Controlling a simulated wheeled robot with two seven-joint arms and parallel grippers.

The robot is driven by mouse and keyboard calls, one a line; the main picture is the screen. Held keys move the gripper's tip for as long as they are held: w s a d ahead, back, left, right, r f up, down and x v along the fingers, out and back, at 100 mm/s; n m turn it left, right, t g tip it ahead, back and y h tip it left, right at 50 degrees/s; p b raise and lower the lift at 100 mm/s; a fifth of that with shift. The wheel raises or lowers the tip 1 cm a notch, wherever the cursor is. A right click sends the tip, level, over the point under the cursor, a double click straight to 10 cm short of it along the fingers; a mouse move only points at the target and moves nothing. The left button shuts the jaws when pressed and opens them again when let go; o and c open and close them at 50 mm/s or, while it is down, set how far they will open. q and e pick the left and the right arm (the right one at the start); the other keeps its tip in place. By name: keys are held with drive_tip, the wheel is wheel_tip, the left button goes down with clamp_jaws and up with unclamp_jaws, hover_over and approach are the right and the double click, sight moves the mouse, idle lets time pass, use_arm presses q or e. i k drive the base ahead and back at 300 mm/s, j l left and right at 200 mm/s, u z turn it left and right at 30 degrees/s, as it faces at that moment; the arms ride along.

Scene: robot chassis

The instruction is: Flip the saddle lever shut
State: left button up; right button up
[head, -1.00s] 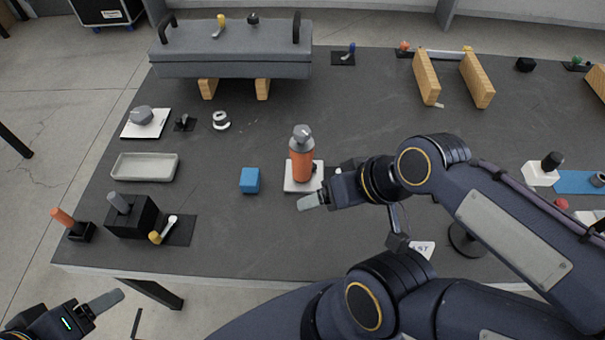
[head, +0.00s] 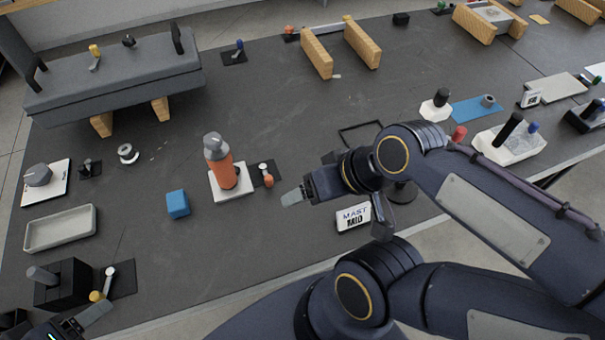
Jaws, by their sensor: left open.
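A black block (head: 62,285) with a grey cylinder lies at the lower left. Beside it on a dark plate is a small lever (head: 104,282) with a pale end and a yellow knob. Another small lever (head: 266,172) with a pale end and an orange knob is by the orange bottle. I cannot tell by a label which is the saddle lever. My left gripper (head: 92,314) is open and empty at the bottom left, just in front of the yellow knob; contact is unclear. My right gripper (head: 296,196) hangs right of the bottle, its jaw gap hidden.
The orange bottle (head: 222,168) stands on a white base. A blue cube (head: 178,204), a grey tray (head: 60,230) and a "MAST MID" sign (head: 354,217) are nearby. A padded grey beam (head: 115,75) is at the back left.

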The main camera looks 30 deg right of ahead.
sight(268, 179)
drive_tip(key=z, duration=0.85)
drive_tip(key=k+l, duration=0.1)
drive_tip(key=k+l+z, duration=0.15)
drive_tip(key=l, duration=0.15)
drive_tip(key=i, duration=0.05)
